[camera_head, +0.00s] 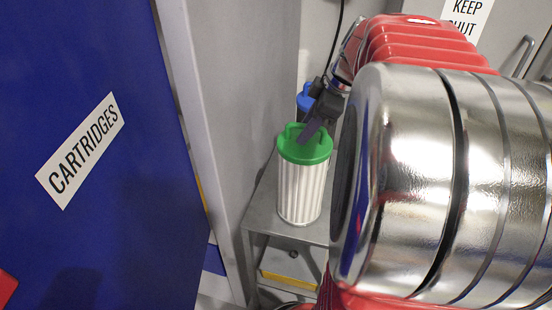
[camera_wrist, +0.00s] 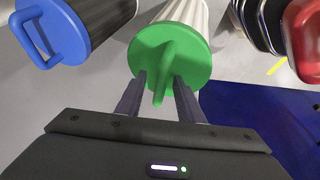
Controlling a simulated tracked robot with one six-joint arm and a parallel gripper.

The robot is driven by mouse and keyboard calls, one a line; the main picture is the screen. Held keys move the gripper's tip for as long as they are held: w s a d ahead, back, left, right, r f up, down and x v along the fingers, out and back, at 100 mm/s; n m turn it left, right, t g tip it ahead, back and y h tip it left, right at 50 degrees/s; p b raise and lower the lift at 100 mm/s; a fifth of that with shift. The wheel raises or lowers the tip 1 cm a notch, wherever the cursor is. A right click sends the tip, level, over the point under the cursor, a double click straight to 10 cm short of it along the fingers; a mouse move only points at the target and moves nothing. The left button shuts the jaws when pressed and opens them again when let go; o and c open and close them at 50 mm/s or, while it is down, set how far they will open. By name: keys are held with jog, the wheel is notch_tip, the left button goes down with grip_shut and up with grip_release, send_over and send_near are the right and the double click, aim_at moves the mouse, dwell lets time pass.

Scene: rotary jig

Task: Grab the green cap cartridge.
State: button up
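The green cap cartridge (camera_head: 302,190) stands upright on a grey metal shelf, with a white pleated body and a green cap with a loop handle. In the wrist view its green cap (camera_wrist: 168,58) faces the camera, and the handle stands edge-on. My gripper (camera_wrist: 160,82) is open, with one dark finger on each side of the handle. A gap shows between the left finger and the handle; whether the right finger touches it I cannot tell. In the head view my gripper (camera_head: 310,130) reaches down to the cap from the upper right.
A blue cap cartridge (camera_head: 305,98) stands just behind the green one; its blue cap (camera_wrist: 50,32) is at upper left in the wrist view. A blue panel labelled CARTRIDGES (camera_head: 80,150) fills the left. The grey shelf (camera_head: 262,210) has a bare strip left of the cartridge.

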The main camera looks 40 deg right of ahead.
dwell(0.4)
grip_shut()
jog(key=shift+r, duration=0.1)
dwell(1.2)
